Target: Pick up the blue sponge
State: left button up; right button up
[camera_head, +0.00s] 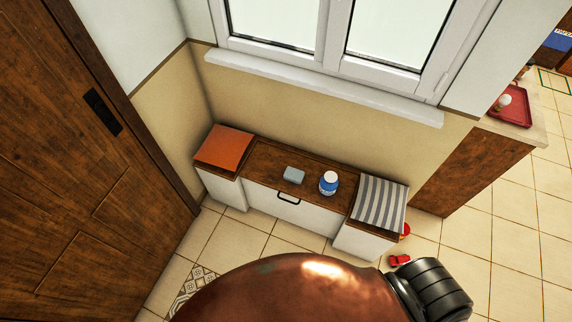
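A small pale blue-grey block, which looks like the blue sponge (293,175), lies flat on the brown wooden top of a low white bench (262,168). It sits left of a blue bottle with a white cap (328,184), with a gap between them. Nothing covers the sponge. Neither of my grippers shows in the head view, so I cannot see whether they are open or shut.
An orange cushion (224,147) lies on the bench's left end and a striped cushion (380,203) on its right end. Small red objects (400,260) lie on the floor at right. A window sill (320,88) runs above. A wooden door (75,170) stands at left.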

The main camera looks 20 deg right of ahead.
aim_at(296, 176)
jog(key=i, duration=0.5)
jog(key=u, duration=0.7)
